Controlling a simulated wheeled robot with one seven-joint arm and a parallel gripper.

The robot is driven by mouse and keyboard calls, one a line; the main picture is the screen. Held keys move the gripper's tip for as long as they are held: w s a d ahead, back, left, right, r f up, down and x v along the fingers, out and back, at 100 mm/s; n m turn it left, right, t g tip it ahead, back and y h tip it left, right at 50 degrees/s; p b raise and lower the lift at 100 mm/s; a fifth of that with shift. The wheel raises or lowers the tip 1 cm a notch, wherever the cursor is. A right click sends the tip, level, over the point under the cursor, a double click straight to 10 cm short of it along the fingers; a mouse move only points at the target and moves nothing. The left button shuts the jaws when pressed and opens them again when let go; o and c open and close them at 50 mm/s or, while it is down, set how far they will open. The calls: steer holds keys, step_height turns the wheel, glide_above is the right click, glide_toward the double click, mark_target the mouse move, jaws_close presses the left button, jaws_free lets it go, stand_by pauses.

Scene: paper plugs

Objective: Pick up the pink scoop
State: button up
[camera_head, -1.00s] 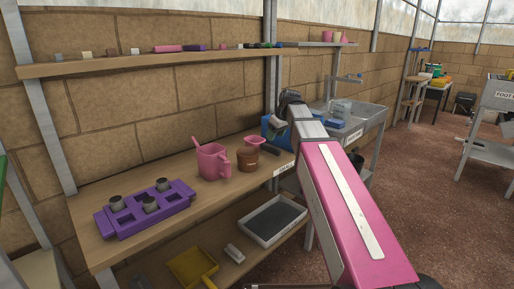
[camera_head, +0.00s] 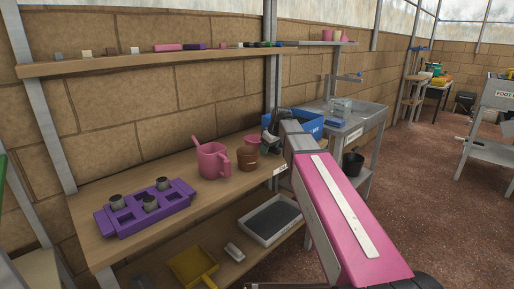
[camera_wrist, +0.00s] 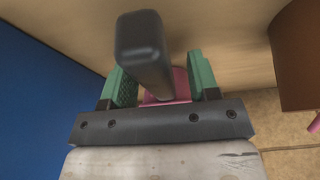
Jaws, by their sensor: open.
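A pink cup-shaped thing, seemingly the pink scoop (camera_head: 252,140), is on the bench behind a brown pot (camera_head: 247,158) in the head view. My gripper (camera_head: 269,141) is low over the bench just to its right, partly hidden by my arm. In the wrist view my gripper (camera_wrist: 163,78) is open, its green fingers apart. A dark grey bar (camera_wrist: 142,45) with a rounded end lies between them, and part of the pink scoop (camera_wrist: 181,84) shows behind it. I cannot tell whether the bar belongs to the scoop or whether the fingers touch either.
A pink jug (camera_head: 213,161) with a pink stick in it stands left of the brown pot. A blue bin (camera_head: 312,124) is right of my gripper, by the sink. A purple tray (camera_head: 145,210) with grey plugs is at the left. A wall shelf (camera_head: 120,63) runs above.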

steer(key=shift+f, duration=0.2)
stand_by(0.6)
steer(key=c, duration=1)
